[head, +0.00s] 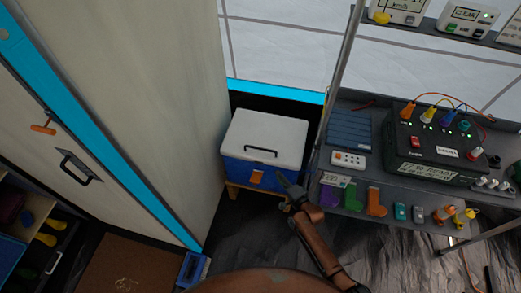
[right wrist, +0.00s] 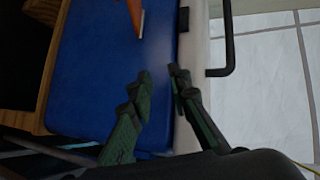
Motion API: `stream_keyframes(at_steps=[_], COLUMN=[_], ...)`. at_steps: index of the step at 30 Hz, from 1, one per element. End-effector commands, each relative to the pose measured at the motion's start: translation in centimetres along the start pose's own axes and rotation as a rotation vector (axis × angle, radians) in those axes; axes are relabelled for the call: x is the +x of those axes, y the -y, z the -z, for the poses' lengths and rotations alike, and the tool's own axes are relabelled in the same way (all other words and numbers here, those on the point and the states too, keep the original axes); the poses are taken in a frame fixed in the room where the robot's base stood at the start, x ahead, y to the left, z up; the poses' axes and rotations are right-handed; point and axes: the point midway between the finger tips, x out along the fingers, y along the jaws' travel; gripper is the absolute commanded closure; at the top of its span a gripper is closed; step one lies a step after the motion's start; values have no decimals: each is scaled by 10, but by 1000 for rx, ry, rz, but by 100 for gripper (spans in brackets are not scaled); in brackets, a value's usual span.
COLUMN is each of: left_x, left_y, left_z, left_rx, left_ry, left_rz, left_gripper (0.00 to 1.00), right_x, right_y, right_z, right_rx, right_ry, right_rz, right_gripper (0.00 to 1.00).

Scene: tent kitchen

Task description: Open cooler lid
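The cooler has a blue body (head: 237,174) and a white lid (head: 262,132) with a black handle (head: 262,149) on it. The lid is down. An orange latch (head: 257,178) hangs on the blue front; it also shows in the right wrist view (right wrist: 136,18). My right gripper (head: 287,182) is at the cooler's front right corner. In the right wrist view its fingers (right wrist: 161,76) are partly apart with nothing between them, one over the blue body and one over the lid's edge. I cannot tell whether they touch. My left gripper is out of view.
The cooler stands on a low wooden stand (head: 232,190) beside a tall pale cabinet (head: 150,90) on the left. A grey bench (head: 400,180) with a black control box (head: 432,142) and small items stands close on the right. Dark floor is free in front.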

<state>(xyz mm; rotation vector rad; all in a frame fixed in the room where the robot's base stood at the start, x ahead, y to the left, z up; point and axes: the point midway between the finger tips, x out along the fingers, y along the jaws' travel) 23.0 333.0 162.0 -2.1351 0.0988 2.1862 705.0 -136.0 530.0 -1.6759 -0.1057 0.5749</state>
Motion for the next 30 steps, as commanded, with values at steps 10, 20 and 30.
stream_keyframes(at_steps=[10, 20, 30], left_x=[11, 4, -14], left_y=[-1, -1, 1], left_z=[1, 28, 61], left_rx=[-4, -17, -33], left_ry=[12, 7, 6], left_rz=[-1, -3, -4], left_gripper=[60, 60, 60], right_x=[31, 62, 100], right_y=[108, 109, 116], right_z=[-17, -18, -20], right_rx=[215, 213, 212], right_ry=[72, 69, 68], right_rz=[185, 181, 179], right_gripper=[83, 83, 83])
